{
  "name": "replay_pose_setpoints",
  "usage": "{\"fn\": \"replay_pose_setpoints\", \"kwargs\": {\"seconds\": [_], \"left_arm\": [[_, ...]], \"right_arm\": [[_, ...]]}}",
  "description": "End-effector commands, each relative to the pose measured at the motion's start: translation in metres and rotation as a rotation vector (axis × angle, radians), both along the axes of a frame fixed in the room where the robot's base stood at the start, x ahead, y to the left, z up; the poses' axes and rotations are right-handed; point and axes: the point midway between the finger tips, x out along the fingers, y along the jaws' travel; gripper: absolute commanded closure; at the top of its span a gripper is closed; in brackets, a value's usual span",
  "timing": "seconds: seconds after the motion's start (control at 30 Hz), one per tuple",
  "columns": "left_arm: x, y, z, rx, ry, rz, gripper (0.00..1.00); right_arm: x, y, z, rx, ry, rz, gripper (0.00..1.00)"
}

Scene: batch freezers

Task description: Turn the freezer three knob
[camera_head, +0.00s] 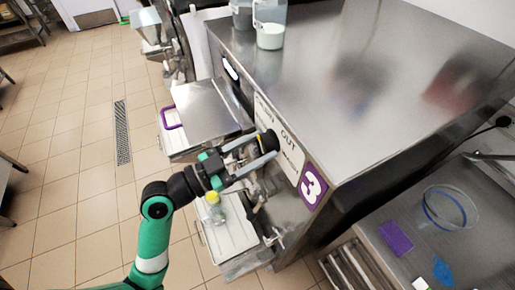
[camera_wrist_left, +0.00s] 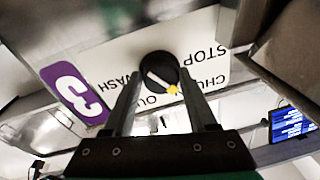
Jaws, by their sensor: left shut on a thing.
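The freezer three knob is a round black knob with a white bar and a yellow mark. In the left wrist view the knob (camera_wrist_left: 159,74) sits on a white label panel between the fingertips. In the head view the knob (camera_head: 270,139) shows at the front of the freezer. My left gripper (camera_head: 266,145) reaches it from the left, and its two fingers (camera_wrist_left: 160,88) are closed on the knob's sides. The purple "3" sign (camera_head: 312,187) is right of the knob on the front panel. My right gripper is not in view.
The steel freezer top (camera_head: 350,75) holds clear containers (camera_head: 270,30) at the back. Tiled floor lies open at left.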

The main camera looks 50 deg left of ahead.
Motion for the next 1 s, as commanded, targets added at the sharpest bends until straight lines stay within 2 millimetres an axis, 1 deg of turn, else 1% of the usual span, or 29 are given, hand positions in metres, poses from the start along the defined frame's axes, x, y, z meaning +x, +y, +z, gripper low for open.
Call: {"fn": "replay_pose_setpoints", "kwargs": {"seconds": [0.03, 0.27, 0.63, 0.67, 0.8, 1.0], "left_arm": [[0.0011, 0.0018, -0.0044, 0.015, 0.007, 0.004, 0.98], [0.0011, 0.0018, -0.0042, 0.053, -0.003, 0.005, 0.98], [0.0011, 0.0018, -0.0043, 0.056, -0.003, 0.004, 0.98], [0.0011, 0.0018, -0.0043, 0.056, -0.003, 0.004, 0.39], [0.0007, 0.0012, -0.003, 0.056, -0.007, 0.002, 0.14], [0.0004, 0.0007, -0.0016, 0.055, -0.011, 0.001, 0.14]], "right_arm": [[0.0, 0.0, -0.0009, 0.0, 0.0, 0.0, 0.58], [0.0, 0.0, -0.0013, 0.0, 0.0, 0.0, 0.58], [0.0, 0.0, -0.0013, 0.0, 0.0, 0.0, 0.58], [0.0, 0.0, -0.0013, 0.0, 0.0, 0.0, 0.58], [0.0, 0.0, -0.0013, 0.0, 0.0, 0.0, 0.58], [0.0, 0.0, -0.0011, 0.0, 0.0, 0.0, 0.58]]}}
